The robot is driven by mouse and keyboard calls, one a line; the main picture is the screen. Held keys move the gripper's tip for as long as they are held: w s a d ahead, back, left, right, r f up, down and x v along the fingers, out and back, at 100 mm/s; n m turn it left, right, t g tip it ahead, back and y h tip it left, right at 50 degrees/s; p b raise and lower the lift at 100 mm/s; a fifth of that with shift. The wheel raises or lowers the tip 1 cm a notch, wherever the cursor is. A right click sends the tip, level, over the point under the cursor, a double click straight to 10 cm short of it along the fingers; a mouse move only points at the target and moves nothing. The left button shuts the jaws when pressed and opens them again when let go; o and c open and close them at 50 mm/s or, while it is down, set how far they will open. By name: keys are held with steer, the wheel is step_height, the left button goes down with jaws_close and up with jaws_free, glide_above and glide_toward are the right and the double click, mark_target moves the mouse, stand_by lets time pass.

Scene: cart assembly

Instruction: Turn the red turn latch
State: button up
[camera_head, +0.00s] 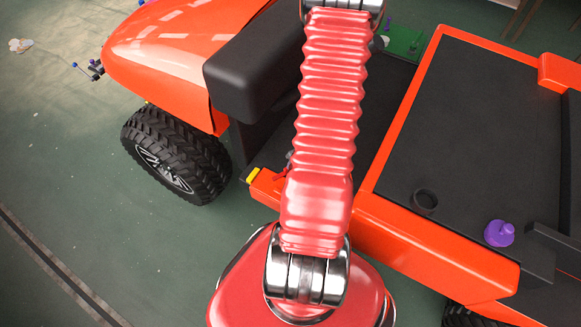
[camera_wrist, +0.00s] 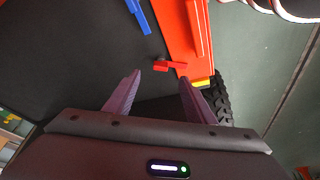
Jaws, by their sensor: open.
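The red turn latch (camera_wrist: 170,65) shows in the wrist view as a small red lever on the dark floor of the cart, beside the orange side rail (camera_wrist: 187,35). My gripper (camera_wrist: 160,77) is open, with its two purple fingers apart and nothing between them. In this picture the latch lies just beyond the fingertips, between their lines; I cannot tell the exact gap in depth. In the head view a small red part of the latch (camera_head: 283,172) shows at the edge of my red arm, which hides the rest. The gripper is hidden there.
A blue lever (camera_wrist: 138,17) lies further along the dark floor. A yellow piece (camera_head: 253,175) sits at the rail's end near a black wheel (camera_head: 175,155). The black seat (camera_head: 255,70) stands close to my arm. A purple knob (camera_head: 499,233) and black ring (camera_head: 425,201) are on the cart's bed.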

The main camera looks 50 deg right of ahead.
steer(key=shift+w+d+r+t, duration=0.1)
steer(key=shift+w+r+t, duration=0.15)
steer(key=shift+w, duration=0.3)
steer(key=shift+f, duration=0.2)
glide_toward(283, 172)
steer(key=shift+w+d+f, duration=0.2)
steer(key=shift+d+f, duration=0.25)
steer(key=shift+f, duration=0.45)
steer(key=shift+w+d+f, duration=0.15)
steer(key=shift+d+f, duration=0.3)
steer(key=shift+f, duration=0.45)
steer(key=shift+w+d+f, duration=0.2)
steer(key=shift+d+f, duration=0.3)
steer(key=shift+f, duration=0.45)
jaws_close()
